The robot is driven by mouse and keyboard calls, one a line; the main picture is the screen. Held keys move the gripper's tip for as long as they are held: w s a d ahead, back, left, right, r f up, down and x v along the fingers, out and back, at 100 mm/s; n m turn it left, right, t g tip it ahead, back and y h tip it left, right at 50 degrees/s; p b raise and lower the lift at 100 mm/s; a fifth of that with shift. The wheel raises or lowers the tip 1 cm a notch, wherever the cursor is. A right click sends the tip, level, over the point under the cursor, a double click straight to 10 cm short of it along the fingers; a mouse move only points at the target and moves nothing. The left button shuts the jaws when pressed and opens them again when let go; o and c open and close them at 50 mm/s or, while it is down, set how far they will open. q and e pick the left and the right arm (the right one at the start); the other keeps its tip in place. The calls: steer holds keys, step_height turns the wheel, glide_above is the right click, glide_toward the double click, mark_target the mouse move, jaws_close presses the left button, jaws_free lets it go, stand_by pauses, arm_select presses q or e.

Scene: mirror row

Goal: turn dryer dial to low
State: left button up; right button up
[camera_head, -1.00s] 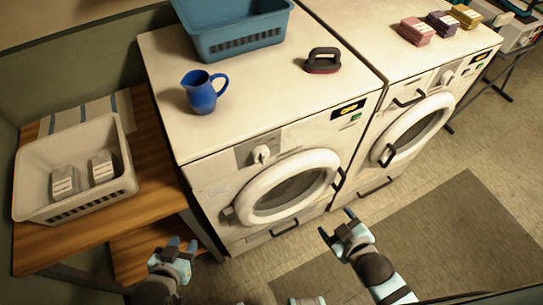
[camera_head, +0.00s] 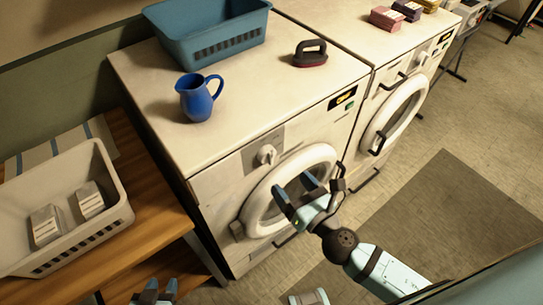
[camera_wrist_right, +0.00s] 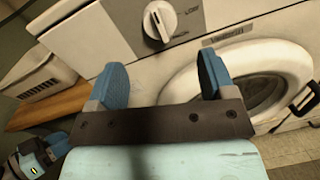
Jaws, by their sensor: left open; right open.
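The near machine (camera_head: 230,190) has a white dial (camera_head: 267,154) on a grey panel above its round door. In the right wrist view the dial (camera_wrist_right: 160,21) is at the top, with small lettering beside it, including what reads as LOW to its upper right. The dial's raised grip runs roughly up and down there. My right gripper (camera_head: 293,187) is open and empty, in front of the door, below and right of the dial and apart from it. Its two blue fingers (camera_wrist_right: 162,68) point toward the panel. My left gripper (camera_head: 162,285) is open and empty at the bottom edge.
A blue jug (camera_head: 199,97), a dark iron-like object (camera_head: 310,54) and a blue basket (camera_head: 207,35) stand on the machine top. A second machine (camera_head: 400,100) is at right. A white basket (camera_head: 112,222) sits on a wooden shelf at left.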

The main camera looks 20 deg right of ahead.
mark_target(271, 161)
steer(key=p+x, duration=0.1)
steer(key=x, duration=0.7)
steer(key=shift+r+p, duration=0.1)
steer(key=shift+p, duration=0.2)
steer(key=shift+w+a, duration=0.2)
steer(key=shift+w, duration=0.3)
steer(key=c, duration=0.9)
